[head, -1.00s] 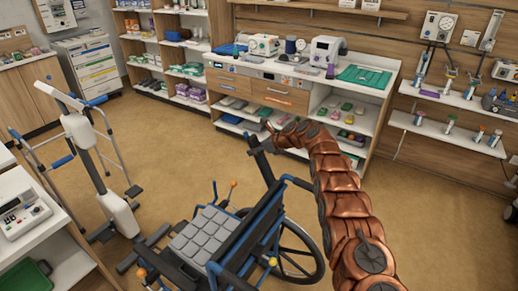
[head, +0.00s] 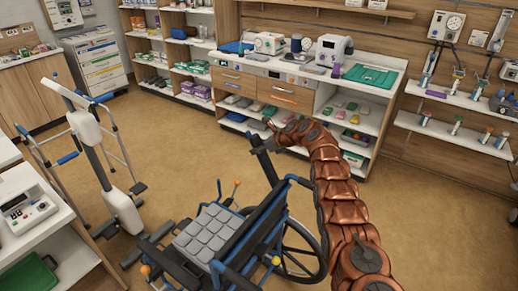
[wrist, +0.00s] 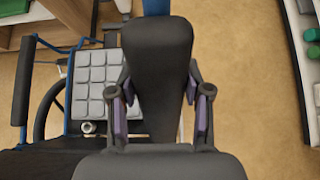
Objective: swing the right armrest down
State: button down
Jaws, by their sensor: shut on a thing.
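The blue-framed wheelchair (head: 205,232) stands at the lower middle of the head view, with a grey padded seat. Its right armrest (head: 262,168) has a black pad and stands raised, steeply upright. My gripper (head: 268,138) is at the upper part of this armrest, at the end of my copper-coloured arm. In the wrist view the dark armrest pad (wrist: 166,50) runs between the two fingers of my gripper (wrist: 162,105). The purple finger pads lie along its two sides, and the gripper is shut on it. The armrest's pivot is hard to make out.
A walking frame (head: 75,150) and a white lift-like post (head: 105,170) stand at the left. A counter with shelves (head: 300,95) runs along the back. A side table (head: 60,215) is at the lower left. Open floor (head: 190,155) lies between wheelchair and counter.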

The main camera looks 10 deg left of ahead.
jog(key=shift+c, duration=2.4)
grip_release()
jog(key=shift+d, duration=0.1)
jog(key=shift+s+d+r, duration=0.15)
jog(key=shift+d+r, duration=0.3)
jog(key=shift+r, duration=0.15)
jog(key=shift+v, duration=0.9)
jog(key=v, duration=0.8)
jog(key=shift+s+d, duration=0.15)
jog(key=shift+d, duration=0.1)
jog(key=shift+c, duration=0.2)
